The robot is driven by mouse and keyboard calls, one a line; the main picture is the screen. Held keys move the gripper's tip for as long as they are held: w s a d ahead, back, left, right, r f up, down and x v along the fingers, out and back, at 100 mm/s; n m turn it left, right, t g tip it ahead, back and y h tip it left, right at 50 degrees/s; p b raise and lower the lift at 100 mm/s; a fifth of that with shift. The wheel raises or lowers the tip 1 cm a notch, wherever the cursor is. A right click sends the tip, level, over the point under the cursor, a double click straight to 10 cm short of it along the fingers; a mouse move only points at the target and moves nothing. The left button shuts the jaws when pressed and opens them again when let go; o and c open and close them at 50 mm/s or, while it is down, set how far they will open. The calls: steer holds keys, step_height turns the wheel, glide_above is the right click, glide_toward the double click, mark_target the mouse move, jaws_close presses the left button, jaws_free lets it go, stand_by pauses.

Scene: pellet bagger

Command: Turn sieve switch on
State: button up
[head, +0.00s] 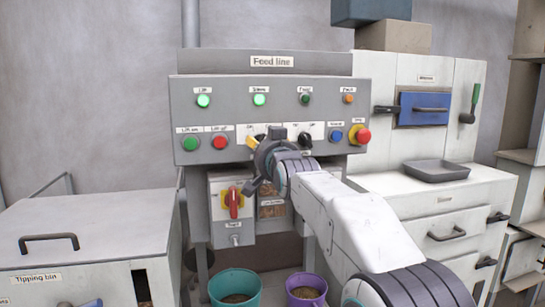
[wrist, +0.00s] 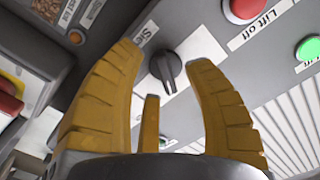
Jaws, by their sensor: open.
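The sieve switch (wrist: 166,68) is a black rotary knob on a white plate, beside a partly hidden label starting "Sie". It shows in the wrist view between the fingertips of my gripper (wrist: 165,60). My gripper is open, with yellow fingers either side of the knob; I cannot tell whether they touch it. In the head view my gripper (head: 260,147) is at the panel (head: 230,90) under the "Feed line" sign and largely hides the switch. The lamp marked Sieve (head: 259,100) looks bright green.
A second black knob (head: 304,140) sits just right of my gripper. The red lift-off button (wrist: 241,10) and green lift-on button (head: 190,144) are to the left in the head view. A red emergency button (head: 363,135) and red-handled switch (head: 234,203) are also near.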

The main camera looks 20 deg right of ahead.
steer(key=s, duration=0.9)
steer(key=shift+s, duration=0.35)
